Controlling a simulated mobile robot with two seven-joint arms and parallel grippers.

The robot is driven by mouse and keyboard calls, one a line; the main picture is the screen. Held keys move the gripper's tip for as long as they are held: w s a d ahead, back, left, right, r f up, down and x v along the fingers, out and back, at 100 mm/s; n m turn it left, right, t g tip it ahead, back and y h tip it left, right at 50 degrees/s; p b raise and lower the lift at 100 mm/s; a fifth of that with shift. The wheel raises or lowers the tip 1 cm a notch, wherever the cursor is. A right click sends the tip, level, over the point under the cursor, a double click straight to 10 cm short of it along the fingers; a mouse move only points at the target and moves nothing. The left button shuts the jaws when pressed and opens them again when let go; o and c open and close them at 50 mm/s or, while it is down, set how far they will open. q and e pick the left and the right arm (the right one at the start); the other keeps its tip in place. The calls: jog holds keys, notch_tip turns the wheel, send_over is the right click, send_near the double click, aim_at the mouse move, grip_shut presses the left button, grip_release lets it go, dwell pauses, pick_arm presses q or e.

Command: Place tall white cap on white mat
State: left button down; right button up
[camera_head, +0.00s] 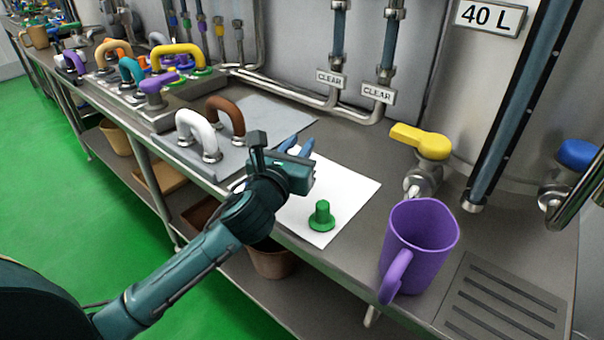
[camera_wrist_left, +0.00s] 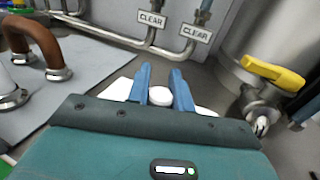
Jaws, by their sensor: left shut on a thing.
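The white mat (camera_head: 345,185) lies flat on the steel counter, and a part of it shows in the left wrist view (camera_wrist_left: 120,89). My left gripper (camera_head: 297,147) is over the mat's far left part. Its blue fingers are shut on the white cap (camera_wrist_left: 159,96), which shows between them in the left wrist view. I cannot tell whether the cap touches the mat. A green cap (camera_head: 321,217) stands on the mat's near part. My right gripper is not in view.
A purple jug (camera_head: 420,245) stands right of the mat, beside a drain grate (camera_head: 500,300). A yellow-handled valve (camera_head: 424,143) is behind it. White (camera_head: 197,131) and brown (camera_head: 227,114) handles stand on a grey mat to the left. Pipes run along the back wall.

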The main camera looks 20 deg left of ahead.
pick_arm(q)
jog(key=shift+f+b, duration=0.75)
jog(key=shift+f, duration=1.9)
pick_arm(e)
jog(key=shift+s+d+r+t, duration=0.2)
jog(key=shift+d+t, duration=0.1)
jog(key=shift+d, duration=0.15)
pick_arm(q)
jog(key=shift+f, duration=0.1)
jog(key=shift+f, duration=0.1)
jog(key=c, duration=1.2)
grip_release()
jog(key=shift+c, duration=0.2)
jog(key=shift+r, duration=0.25)
jog(key=s, duration=1.2)
jog(key=shift+a, duration=0.2)
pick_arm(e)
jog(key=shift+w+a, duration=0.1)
